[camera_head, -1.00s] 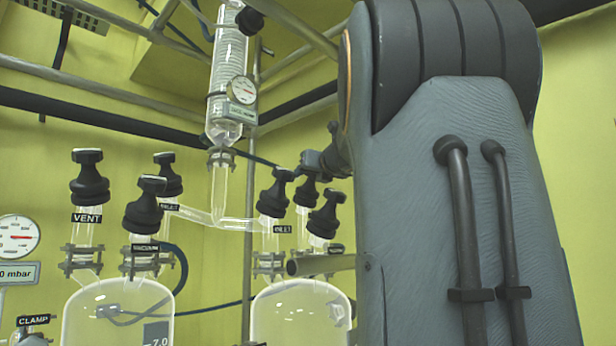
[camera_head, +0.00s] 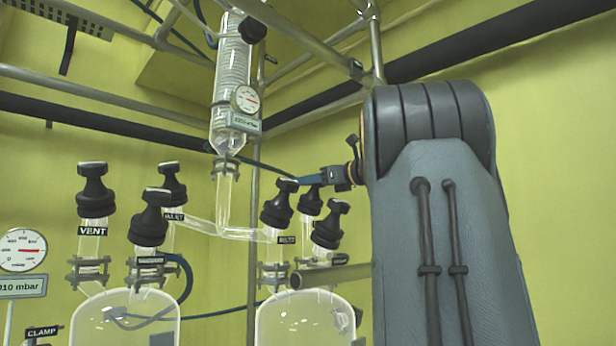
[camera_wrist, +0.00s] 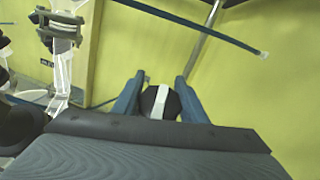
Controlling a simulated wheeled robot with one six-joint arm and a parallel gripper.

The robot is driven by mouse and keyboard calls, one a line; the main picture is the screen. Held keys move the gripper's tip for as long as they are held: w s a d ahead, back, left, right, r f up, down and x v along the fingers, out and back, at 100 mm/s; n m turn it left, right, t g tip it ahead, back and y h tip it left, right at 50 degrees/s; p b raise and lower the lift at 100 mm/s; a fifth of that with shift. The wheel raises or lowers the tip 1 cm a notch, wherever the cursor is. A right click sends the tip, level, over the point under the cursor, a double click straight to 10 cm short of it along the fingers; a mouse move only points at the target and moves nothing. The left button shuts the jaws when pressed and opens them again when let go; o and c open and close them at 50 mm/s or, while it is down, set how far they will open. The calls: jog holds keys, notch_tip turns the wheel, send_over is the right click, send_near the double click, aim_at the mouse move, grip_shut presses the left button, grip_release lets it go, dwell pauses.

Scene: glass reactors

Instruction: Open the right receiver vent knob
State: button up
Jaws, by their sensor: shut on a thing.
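The right receiver (camera_head: 305,322) is a clear glass vessel with several black knobs on top. My gripper (camera_head: 308,183) reaches in from the right to the rear knob (camera_head: 311,203), partly hidden behind the front knobs. In the wrist view, my gripper's blue fingers (camera_wrist: 158,92) stand on both sides of a round black knob (camera_wrist: 149,103) with a white bar across its top, and are shut on it. The label of this knob is not readable, so I cannot tell whether it is the vent knob.
A left knob (camera_head: 278,206) and a front knob (camera_head: 329,226) of the right receiver stand close by. The left receiver (camera_head: 125,318) has its own black knobs. A glass condenser (camera_head: 231,90) with a gauge hangs above. Metal frame bars cross behind.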

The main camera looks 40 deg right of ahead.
jog(key=shift+a+n+y, duration=0.1)
jog(key=shift+n+y, duration=0.2)
jog(key=o, duration=1.1)
jog(key=shift+c, duration=0.2)
notch_tip(320, 180, up, 10)
jog(key=p, duration=0.2)
